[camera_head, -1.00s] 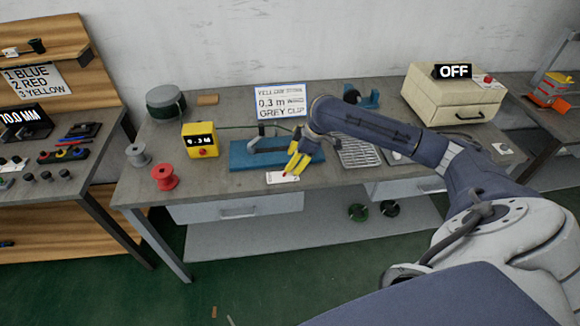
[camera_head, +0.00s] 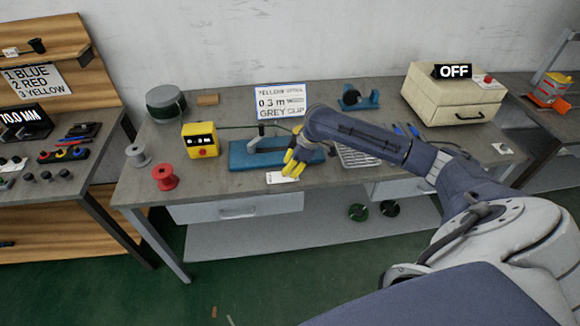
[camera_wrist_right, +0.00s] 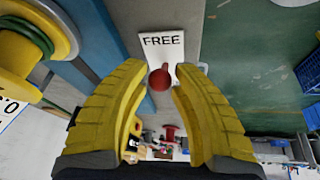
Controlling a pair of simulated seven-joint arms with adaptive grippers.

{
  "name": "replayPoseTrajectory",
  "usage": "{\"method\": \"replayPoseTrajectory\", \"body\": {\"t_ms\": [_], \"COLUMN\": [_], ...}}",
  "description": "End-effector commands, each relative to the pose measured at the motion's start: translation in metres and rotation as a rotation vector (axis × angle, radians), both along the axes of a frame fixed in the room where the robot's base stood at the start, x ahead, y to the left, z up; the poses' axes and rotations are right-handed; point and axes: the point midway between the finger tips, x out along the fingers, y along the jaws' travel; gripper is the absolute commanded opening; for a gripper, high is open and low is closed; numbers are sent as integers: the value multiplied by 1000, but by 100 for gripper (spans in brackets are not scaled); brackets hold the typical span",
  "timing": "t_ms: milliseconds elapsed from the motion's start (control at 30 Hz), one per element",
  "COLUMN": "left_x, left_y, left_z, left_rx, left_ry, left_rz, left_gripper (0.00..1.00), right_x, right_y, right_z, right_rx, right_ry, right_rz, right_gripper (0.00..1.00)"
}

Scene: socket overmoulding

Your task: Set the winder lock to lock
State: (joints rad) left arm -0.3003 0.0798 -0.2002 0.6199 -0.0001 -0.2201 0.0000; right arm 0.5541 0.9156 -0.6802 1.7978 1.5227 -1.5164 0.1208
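The winder lock shows in the right wrist view as a small red knob (camera_wrist_right: 160,77) on a grey surface, below a white label reading FREE (camera_wrist_right: 163,41). In the head view the white label (camera_head: 283,177) lies at the bench's front edge, beside the blue winder base (camera_head: 248,157); the knob is not clear there. My right gripper (camera_head: 291,168) points down over that spot. In the wrist view its yellow fingers (camera_wrist_right: 160,72) are apart, one on each side of the knob, with narrow gaps; contact cannot be told. My left gripper is not in view.
A yellow length display box (camera_head: 201,140), a red spool (camera_head: 165,177) and a grey spool (camera_head: 137,155) stand left of the winder. A wire tray (camera_head: 357,157) lies to its right. A cream drawer box (camera_head: 453,98) with an OFF sign stands at the back right.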

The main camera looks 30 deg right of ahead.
Motion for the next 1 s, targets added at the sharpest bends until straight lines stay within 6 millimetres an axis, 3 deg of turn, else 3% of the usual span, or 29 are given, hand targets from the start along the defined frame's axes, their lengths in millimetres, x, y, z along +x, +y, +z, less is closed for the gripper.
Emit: {"method": "replayPoseTrajectory", "body": {"t_ms": [200,633,1000], "left_x": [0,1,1], "left_y": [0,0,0], "left_z": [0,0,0], "left_rx": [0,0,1], "left_ry": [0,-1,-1], "left_rz": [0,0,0], "left_gripper": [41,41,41], "right_x": [0,2,10], "right_y": [0,3,17], "right_z": [0,3,9], "right_rx": [0,-39,-266], "right_ry": [0,14,109], "right_rz": [0,2,5], "right_gripper": [0,0,0]}}
